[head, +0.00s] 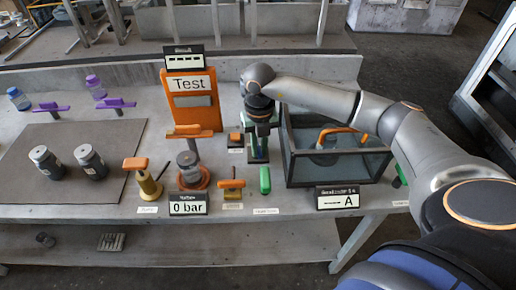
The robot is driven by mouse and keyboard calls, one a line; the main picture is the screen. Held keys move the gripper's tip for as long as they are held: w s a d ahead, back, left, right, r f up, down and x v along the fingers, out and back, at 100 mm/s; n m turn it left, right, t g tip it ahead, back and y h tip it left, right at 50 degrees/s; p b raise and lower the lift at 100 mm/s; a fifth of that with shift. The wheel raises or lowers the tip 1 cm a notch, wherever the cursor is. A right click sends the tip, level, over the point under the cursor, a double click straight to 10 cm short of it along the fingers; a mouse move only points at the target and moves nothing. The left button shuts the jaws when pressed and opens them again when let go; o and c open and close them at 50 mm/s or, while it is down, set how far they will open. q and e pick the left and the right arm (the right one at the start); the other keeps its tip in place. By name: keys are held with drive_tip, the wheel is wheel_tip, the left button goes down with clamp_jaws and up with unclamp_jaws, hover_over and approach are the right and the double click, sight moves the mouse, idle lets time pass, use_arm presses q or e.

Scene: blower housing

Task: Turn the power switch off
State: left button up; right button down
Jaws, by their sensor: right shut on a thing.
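My right arm comes in from the right, and its gripper (261,120) points straight down at the back middle of the bench. It is shut on a green part (259,143) standing on a small base behind the front row. The fingers hide much of that part, so its shape and setting are unclear. A small orange-topped block (236,139) is just left of the gripper, with a label in front. I cannot read the small labels, so I cannot tell which piece is the power switch. My left gripper is not in view.
An orange "Test" panel (192,101) stands behind the gauge reading "0 bar" (188,204). A glass-walled tank (345,167) is close to the right of the gripper. Front-row handles include a green one (265,180). Two jars stand on the grey mat (60,185) at left.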

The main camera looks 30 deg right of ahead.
drive_tip(key=shift+d+n, duration=0.15)
drive_tip(key=shift+n, duration=0.85)
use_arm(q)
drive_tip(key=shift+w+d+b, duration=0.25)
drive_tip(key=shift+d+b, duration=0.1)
use_arm(e)
drive_tip(key=shift+n, duration=0.6)
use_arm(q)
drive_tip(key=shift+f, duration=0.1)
use_arm(e)
drive_tip(key=shift+r, duration=0.1)
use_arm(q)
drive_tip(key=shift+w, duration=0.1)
use_arm(e)
drive_tip(key=c, duration=0.9)
unclamp_jaws()
drive_tip(key=shift+o, duration=0.2)
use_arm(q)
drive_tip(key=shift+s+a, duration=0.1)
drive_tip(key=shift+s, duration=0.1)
use_arm(e)
wheel_tip(320, 180, up, 12)
drive_tip(key=shift+r, duration=0.2)
